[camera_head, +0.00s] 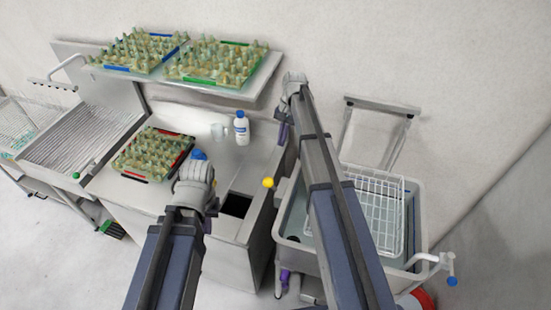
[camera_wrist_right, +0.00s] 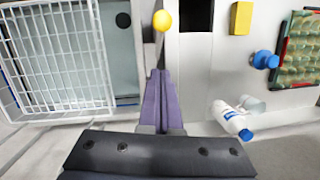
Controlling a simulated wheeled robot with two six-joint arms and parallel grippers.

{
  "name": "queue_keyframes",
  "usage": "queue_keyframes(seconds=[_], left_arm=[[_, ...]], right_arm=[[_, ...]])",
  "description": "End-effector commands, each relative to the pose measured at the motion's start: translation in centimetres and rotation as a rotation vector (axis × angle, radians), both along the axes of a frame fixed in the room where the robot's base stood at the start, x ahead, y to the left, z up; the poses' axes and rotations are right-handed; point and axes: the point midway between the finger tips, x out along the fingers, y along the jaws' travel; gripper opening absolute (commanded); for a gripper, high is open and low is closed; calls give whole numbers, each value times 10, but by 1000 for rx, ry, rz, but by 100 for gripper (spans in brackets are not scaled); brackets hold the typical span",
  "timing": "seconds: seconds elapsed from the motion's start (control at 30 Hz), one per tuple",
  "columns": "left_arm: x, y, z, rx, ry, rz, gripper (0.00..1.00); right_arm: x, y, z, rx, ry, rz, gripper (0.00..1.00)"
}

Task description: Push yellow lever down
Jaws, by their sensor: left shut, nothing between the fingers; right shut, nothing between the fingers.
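The yellow lever's round knob (camera_head: 268,182) sits at the right end of the counter, beside the sink basin. In the right wrist view the yellow knob (camera_wrist_right: 162,20) is just past the fingertips, with a gap between. My right gripper (camera_head: 282,133) is shut and empty, its purple fingers pointing down beyond the knob in the head view. In the right wrist view the right gripper (camera_wrist_right: 160,73) lines up nearly straight with the knob. My left gripper (camera_head: 197,168) is shut over the counter, left of the knob; its fingertips are hard to make out.
A wire basket (camera_head: 375,204) sits in the basin (camera_head: 417,197) on the right. A white bottle (camera_head: 241,129) stands at the counter's back. A tray with a red edge (camera_head: 125,174) lies on the left. A blue object (camera_wrist_right: 265,60) and yellow block (camera_wrist_right: 241,18) are on the counter.

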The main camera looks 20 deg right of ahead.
Motion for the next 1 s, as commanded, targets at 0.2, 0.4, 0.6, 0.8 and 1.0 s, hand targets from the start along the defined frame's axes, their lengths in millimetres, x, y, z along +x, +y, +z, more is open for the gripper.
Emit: queue_keyframes(seconds=[0.2,0.4,0.6,0.8,1.0], left_arm=[[0,0,-16,1,0,-7,0],[0,0,-41,1,0,-15,0],[1,0,-69,1,-2,-15,0],[1,0,-97,0,-3,-12,0],[1,0,-115,0,-3,-14,0]], right_arm=[[-1,3,-16,0,0,0,0],[-3,7,-41,0,0,0,0],[-6,13,-69,0,0,1,0],[-9,19,-97,0,0,2,0],[-27,36,-115,0,0,1,0]])
